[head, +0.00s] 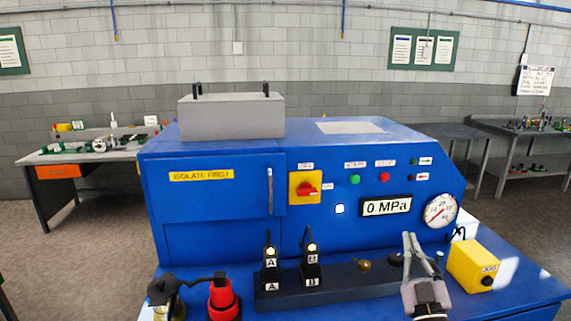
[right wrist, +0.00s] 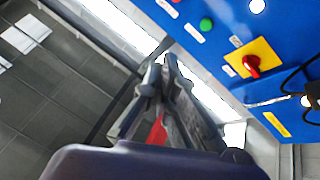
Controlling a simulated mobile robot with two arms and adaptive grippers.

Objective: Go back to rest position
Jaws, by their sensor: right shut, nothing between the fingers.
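My right gripper (head: 411,240) stands in front of the blue machine (head: 220,228), left of the pressure gauge (head: 441,211), its fingers pointing up. Its fingers are together with nothing between them. My left gripper does not show in either view.
On the machine's ledge stand two black units marked A and B (head: 311,266) on a dark rail, a red cylinder (head: 222,300), a black-topped part (head: 163,292) and a yellow JOG box (head: 473,266). A grey box (head: 231,118) sits on top. Workbenches stand behind at both sides.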

